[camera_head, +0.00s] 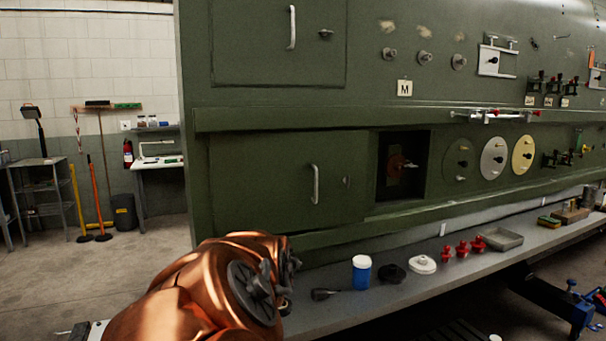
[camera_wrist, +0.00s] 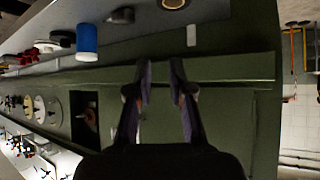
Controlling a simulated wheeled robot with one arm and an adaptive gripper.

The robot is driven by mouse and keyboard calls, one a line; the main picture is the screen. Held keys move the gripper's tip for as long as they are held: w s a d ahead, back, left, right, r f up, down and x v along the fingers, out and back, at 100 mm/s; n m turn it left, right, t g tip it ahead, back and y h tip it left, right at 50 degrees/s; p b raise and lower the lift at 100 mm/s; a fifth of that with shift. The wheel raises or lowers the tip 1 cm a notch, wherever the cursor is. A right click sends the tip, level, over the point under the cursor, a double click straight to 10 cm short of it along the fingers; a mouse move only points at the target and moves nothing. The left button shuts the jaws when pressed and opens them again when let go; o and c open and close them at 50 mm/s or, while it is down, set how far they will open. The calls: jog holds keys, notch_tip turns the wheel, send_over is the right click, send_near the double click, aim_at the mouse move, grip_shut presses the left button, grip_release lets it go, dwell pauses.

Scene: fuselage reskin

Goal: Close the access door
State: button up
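The access door is likely the lower green panel (camera_head: 255,180) with a vertical silver handle (camera_head: 315,184) and a dark latch (camera_head: 347,182). It looks nearly flush, but I cannot tell whether it is fully shut. A similar upper door (camera_head: 250,45) has its own handle (camera_head: 292,27). My gripper (camera_head: 290,262) is low in front of the lower door's bottom edge, partly hidden by my copper wrist. In the wrist view my gripper (camera_wrist: 160,93) shows two separated fingers with nothing between them. The lower door is partly hidden behind them there.
An open dark recess (camera_head: 418,150) is right of the lower door. The bench (camera_head: 335,312) below carries a blue jar (camera_head: 362,275), a black knob (camera_head: 391,273), a white lid (camera_head: 422,264) and red parts (camera_head: 462,249). A ledge (camera_head: 300,118) runs above the door.

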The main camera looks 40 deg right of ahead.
aim_at(316, 182)
jog(key=w+d+r+m+t+h+p, duration=0.1)
jog(key=w+d+r+h, duration=0.3)
jog(key=d+r, duration=0.35)
jog(key=w+d+r+m+t+h+p, duration=0.2)
jog(key=w+d+r+h, duration=0.15)
jog(key=d+r, duration=0.45)
jog(key=shift+h, duration=0.35)
jog(key=shift+r+p+x, duration=0.25)
jog(key=shift+p+x, duration=0.4)
jog(key=shift+x, duration=1.05)
jog(key=shift+r+p+x, duration=0.2)
jog(key=shift+p+x, duration=0.45)
jog(key=shift+x, duration=1.05)
jog(key=shift+c, duration=0.4)
grip_shut()
